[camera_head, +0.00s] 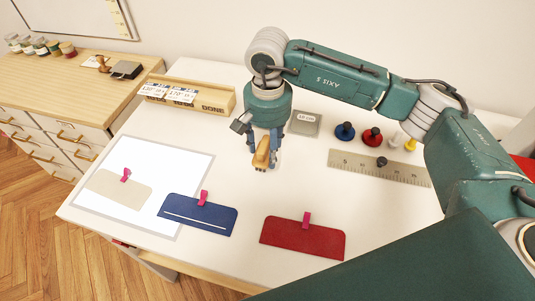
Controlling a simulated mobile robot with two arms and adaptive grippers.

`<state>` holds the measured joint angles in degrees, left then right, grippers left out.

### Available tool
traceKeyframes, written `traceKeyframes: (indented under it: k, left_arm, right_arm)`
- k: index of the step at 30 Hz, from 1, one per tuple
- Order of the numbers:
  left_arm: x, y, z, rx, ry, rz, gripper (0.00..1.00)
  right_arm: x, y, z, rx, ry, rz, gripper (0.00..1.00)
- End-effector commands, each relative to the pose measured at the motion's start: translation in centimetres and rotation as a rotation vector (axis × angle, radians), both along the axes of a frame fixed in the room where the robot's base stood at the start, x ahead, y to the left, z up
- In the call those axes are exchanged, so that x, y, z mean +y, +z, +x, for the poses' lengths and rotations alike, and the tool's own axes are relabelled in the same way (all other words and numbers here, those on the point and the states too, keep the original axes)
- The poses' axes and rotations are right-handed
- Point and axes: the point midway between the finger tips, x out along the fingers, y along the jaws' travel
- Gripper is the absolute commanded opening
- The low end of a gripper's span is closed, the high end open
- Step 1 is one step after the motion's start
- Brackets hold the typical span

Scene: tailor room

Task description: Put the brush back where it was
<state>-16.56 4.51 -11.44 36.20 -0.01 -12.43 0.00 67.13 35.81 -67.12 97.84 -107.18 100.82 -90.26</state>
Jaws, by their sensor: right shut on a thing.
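My right gripper (262,143) reaches down over the middle of the white table (390,200) from the right. It is shut on the brush (262,153), which has a tan wooden body. The fingers cover part of the brush, and I cannot tell whether it touches the table. A pale patch shows on the table around and behind it. A grey square plate (306,123) with a small label lies just right of the gripper. My left gripper is not in view.
Fabric pieces in beige (112,190), blue (187,219) and red (290,240) with pink clips lie in front. A wooden box (205,99) stands behind left. A wooden cabinet (100,85) stands left.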

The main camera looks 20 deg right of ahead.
Motion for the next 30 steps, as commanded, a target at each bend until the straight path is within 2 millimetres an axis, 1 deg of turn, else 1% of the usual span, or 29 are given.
traceKeyframes:
  k: [2, 4, 9, 11, 15, 22, 23, 24, 25, 26, 30]
  left_arm:
    - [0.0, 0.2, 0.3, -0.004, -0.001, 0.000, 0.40]
    - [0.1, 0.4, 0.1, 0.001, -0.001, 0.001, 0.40]
    - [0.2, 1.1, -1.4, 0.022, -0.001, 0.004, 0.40]
    - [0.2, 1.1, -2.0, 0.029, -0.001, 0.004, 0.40]
    - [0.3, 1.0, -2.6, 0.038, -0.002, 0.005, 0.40]
    - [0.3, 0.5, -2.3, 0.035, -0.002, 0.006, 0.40]
    - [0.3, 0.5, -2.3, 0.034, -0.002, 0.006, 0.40]
    - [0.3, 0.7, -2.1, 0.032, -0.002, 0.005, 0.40]
    - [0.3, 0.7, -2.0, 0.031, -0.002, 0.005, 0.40]
    - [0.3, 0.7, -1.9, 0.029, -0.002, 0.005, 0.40]
    - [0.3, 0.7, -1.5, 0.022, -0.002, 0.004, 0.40]
  right_arm:
    - [0.0, -0.4, 0.0, 0.000, 0.000, 0.000, 0.23]
    - [0.0, -1.1, -0.1, 0.002, 0.000, -0.001, 0.23]
    - [0.1, -3.5, -0.1, 0.004, -0.001, 0.000, 0.23]
    - [0.0, -4.2, -0.1, 0.002, 0.000, -0.001, 0.23]
    - [0.1, -4.5, 0.0, -0.001, 0.001, 0.000, 0.23]
    - [0.0, -4.8, 0.0, -0.001, 0.001, 0.000, 0.23]
    - [0.0, -4.8, 0.0, -0.001, 0.001, -0.001, 0.52]
    - [0.0, -4.7, 0.0, -0.001, 0.001, -0.001, 0.60]
    - [0.0, -4.7, 0.0, -0.001, 0.001, -0.001, 0.66]
    - [0.0, -4.7, 0.0, -0.001, 0.001, -0.001, 0.69]
    - [0.0, -4.7, 0.0, -0.001, 0.001, -0.001, 0.69]
